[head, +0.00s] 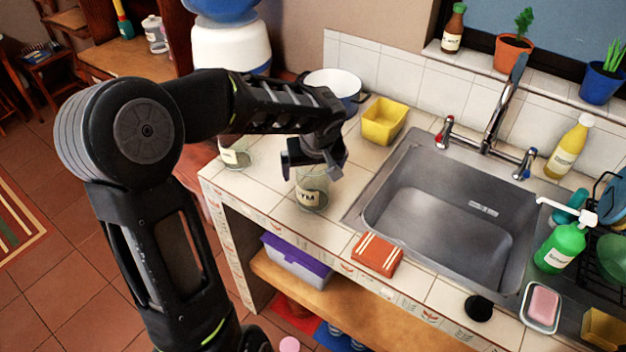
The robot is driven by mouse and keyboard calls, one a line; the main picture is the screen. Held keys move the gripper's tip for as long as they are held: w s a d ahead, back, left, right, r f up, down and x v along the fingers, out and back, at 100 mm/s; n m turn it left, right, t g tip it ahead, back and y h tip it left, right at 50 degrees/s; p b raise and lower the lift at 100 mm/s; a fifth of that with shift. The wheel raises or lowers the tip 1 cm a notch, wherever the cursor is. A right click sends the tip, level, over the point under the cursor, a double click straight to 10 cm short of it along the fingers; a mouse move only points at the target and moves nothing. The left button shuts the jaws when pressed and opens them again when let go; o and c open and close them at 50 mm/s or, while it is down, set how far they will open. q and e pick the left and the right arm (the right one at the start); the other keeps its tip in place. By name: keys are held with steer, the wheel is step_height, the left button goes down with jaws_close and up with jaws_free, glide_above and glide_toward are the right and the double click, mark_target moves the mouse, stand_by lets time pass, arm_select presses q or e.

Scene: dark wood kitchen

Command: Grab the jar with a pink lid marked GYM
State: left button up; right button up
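A clear glass jar (312,199) with a pale label, on which "YM" is readable, stands upright on the tiled counter left of the sink. Its top is hidden by my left gripper, so I see no pink lid on it. My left gripper (314,169) is right over the jar, pointing down, with its fingers spread to either side of the jar's top. They look open; whether either touches the jar is unclear. My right gripper is not in view.
Another glass jar (235,155) stands to the left, partly behind my arm. A yellow container (384,121), a white pot (334,84) and an orange sponge (377,254) are nearby. The sink (450,215) is to the right. A pink round thing (289,344) shows at the bottom edge.

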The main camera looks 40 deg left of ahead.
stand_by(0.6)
arm_select(q)
steer(key=c, duration=2)
